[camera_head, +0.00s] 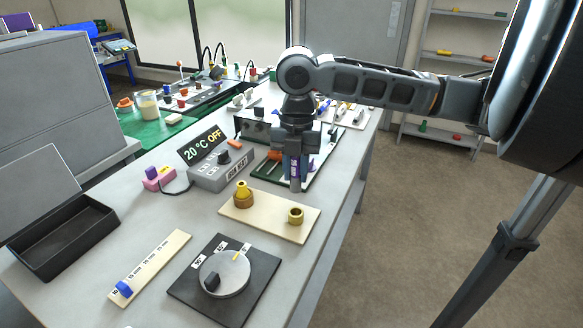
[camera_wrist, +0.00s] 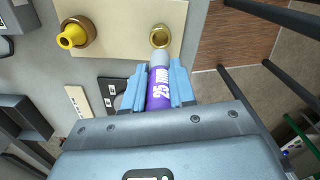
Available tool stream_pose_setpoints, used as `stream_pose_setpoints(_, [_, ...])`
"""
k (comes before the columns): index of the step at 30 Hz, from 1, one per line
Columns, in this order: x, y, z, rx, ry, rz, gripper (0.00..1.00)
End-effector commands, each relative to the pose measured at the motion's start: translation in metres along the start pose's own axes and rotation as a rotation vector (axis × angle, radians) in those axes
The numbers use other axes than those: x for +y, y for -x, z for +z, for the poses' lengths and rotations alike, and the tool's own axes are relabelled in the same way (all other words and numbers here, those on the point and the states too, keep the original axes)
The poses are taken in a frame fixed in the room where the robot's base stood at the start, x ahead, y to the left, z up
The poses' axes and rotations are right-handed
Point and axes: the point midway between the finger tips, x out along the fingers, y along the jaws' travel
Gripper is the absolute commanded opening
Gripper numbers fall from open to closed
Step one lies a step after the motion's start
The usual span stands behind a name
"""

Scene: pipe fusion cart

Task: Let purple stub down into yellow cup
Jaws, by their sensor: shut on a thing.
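My gripper (camera_head: 296,160) is shut on the purple stub (camera_head: 294,168), which points downward with its grey end lowest. In the wrist view the stub (camera_wrist: 160,85) shows a white "25 mm" label between the two blue fingers of my gripper (camera_wrist: 159,92). The yellow cup (camera_head: 295,215) is a short brass-coloured ring on a cream board. It also shows in the wrist view (camera_wrist: 160,37), its round opening just beyond the stub's grey tip. The stub looks apart from the cup and above the board; the exact height and alignment are hard to tell.
A grey control box (camera_head: 220,169) reading "20 °C OFF" stands behind. A dark plate with a round dial (camera_head: 224,275) and a black tray (camera_head: 65,238) lie nearer.

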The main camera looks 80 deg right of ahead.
Motion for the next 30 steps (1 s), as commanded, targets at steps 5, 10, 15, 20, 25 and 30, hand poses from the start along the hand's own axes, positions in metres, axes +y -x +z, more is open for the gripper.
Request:
stream_pose_setpoints(5, [0.000,-0.001,0.001,0.000,0.000,0.000,0.00])
stream_pose_setpoints(10, [0.000,-0.007,0.001,0.000,0.000,0.000,0.00])
stream_pose_setpoints(15, [0.000,-0.018,0.001,0.001,0.000,0.000,0.00])
stream_pose_setpoints(20, [0.000,-0.030,0.001,0.001,0.000,0.000,0.00])
stream_pose_setpoints(25, [0.000,-0.043,0.001,0.000,0.000,0.000,0.00])
stream_pose_setpoints(30, [0.000,-0.053,0.001,0.000,0.000,0.000,0.00])
